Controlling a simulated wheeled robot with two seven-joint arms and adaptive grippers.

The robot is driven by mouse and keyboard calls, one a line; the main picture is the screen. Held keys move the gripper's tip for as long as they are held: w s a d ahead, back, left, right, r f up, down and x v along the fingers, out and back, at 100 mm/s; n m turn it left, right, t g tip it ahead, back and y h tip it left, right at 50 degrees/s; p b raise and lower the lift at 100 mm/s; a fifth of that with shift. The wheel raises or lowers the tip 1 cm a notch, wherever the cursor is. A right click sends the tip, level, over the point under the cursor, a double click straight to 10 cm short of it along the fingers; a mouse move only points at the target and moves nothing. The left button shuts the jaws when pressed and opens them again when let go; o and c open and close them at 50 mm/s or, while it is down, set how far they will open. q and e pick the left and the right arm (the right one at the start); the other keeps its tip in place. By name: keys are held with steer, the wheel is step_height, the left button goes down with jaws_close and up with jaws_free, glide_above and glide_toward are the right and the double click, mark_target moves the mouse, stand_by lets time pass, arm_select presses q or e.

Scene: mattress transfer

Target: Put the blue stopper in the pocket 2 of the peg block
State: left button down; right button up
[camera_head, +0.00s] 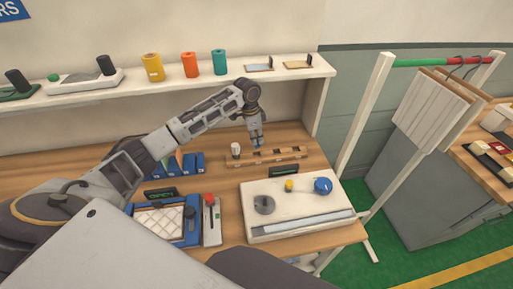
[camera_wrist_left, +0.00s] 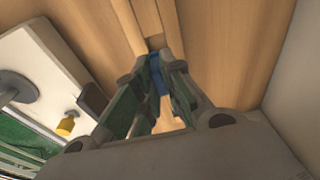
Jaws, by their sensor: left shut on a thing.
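The peg block (camera_head: 292,154) is a long light-wood bar with several dark pockets, lying on the wooden table near the back. My left gripper (camera_head: 257,144) points down at the block, over its left-middle part. In the left wrist view the gripper (camera_wrist_left: 158,98) is shut on the blue stopper (camera_wrist_left: 156,76), which shows between the fingers. The block (camera_wrist_left: 146,22) runs up the picture beyond the fingertips. The fingers hide the stopper's lower end, so I cannot tell whether it is in a pocket or which pocket is below it. My right gripper is not in view.
A white board (camera_head: 260,228) with a blue knob (camera_head: 323,186) and a grey disc stands in front of the block. A small white cylinder (camera_head: 236,149) is at the block's left end. Blue bins (camera_head: 188,164) stand further left. A shelf (camera_head: 220,84) with coloured cylinders hangs behind.

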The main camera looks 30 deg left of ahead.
mark_target(256, 147)
arm_select(q)
steer(key=shift+f, duration=2.75)
steer(key=shift+f+p, duration=0.1)
steer(key=shift+p, duration=0.2)
steer(key=c, duration=1.5)
jaws_free()
steer(key=shift+s+a+r+b, duration=0.15)
steer(key=shift+a+r+b, duration=0.1)
steer(key=shift+r, duration=1.75)
steer(key=shift+s+a+r+b, duration=0.2)
steer(key=shift+r, duration=1.85)
steer(key=shift+s+a+r+b, duration=0.15)
steer(key=shift+a+r+b, duration=0.1)
steer(key=shift+r, duration=1.75)
